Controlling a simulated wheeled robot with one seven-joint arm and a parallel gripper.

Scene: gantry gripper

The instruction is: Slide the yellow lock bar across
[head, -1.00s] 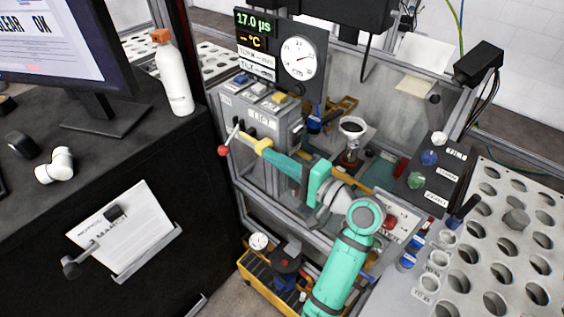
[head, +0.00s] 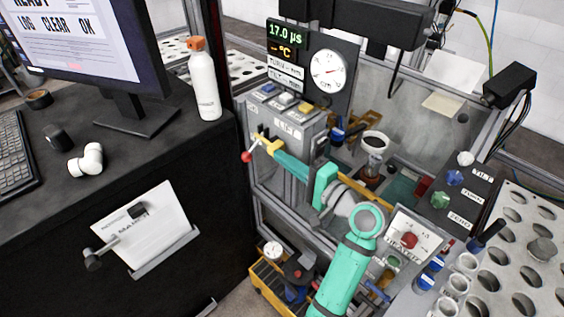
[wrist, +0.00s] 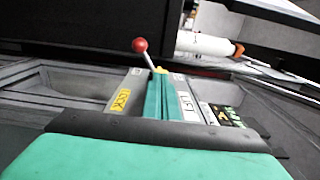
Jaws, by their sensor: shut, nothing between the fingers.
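The yellow lock bar (head: 268,144) shows at the left end of the grey control box, beside a lever with a red ball (head: 246,156). My gripper (head: 279,157) reaches from the right, its teal fingers shut and empty, tips close to the yellow piece. I cannot tell whether they touch it. In the wrist view the closed fingers (wrist: 160,82) point at a small yellow bit (wrist: 160,70) beneath the red ball (wrist: 140,45). The fingers hide most of the bar there. A yellow LOCK label (wrist: 122,97) lies left of the fingers.
The control box (head: 290,125) has coloured buttons on top, with a gauge panel (head: 327,70) behind. A funnel (head: 374,143) stands inside the frame to the right. A white bottle (head: 204,85) stands on the black desk at left. Grey frame rails surround the arm.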

